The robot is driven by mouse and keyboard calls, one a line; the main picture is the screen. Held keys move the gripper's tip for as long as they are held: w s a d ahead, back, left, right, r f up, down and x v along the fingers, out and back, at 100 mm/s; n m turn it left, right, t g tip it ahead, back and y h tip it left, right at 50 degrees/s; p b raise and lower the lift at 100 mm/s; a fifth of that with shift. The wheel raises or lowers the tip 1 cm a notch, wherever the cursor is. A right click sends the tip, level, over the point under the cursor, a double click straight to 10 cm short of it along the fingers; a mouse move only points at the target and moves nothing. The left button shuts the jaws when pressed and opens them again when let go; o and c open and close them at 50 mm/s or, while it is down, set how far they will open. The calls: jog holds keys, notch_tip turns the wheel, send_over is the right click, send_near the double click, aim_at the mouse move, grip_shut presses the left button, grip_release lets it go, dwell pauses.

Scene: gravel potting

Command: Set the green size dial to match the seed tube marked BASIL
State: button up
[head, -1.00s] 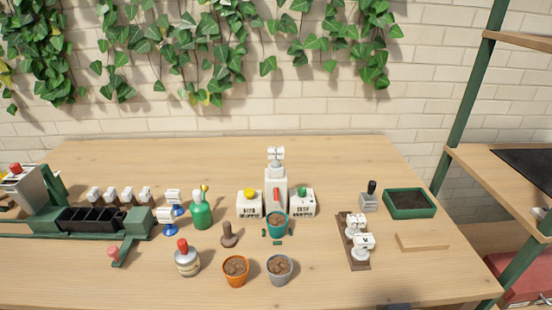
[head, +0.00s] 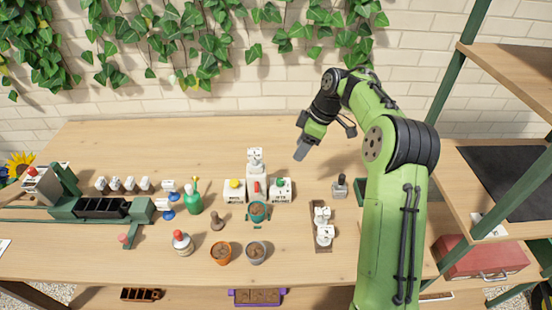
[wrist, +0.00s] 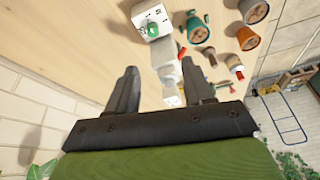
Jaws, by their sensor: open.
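The green dial (head: 280,182) is a small green knob on a white box (head: 281,193) right of a white central post. It also shows in the wrist view as a green knob (wrist: 152,30) on a white box (wrist: 149,12). My gripper (head: 300,153) is open and empty, above and behind the table's right half, apart from the dial. In the wrist view my two fingers (wrist: 160,78) are spread. A brown rack (head: 322,237) holds white-labelled items (head: 323,216), possibly seed tubes; I cannot read BASIL on any label.
A white box with a yellow knob (head: 235,184) stands left of the post (head: 256,170), which has a red part in front. A teal pot (head: 258,212), an orange pot (head: 221,254) and a grey pot (head: 255,252) stand nearby. The back of the table is clear.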

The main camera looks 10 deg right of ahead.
jog(key=w+d, duration=0.1)
jog(key=w, duration=0.1)
jog(key=b, duration=0.2)
send_near(280, 180)
jog(key=shift+n, duration=0.4)
jog(key=x, duration=0.8)
jog(key=shift+f, duration=0.4)
jog(key=shift+s, duration=0.1)
jog(key=shift+c, duration=0.2)
jog(key=shift+y, duration=0.3)
grip_shut()
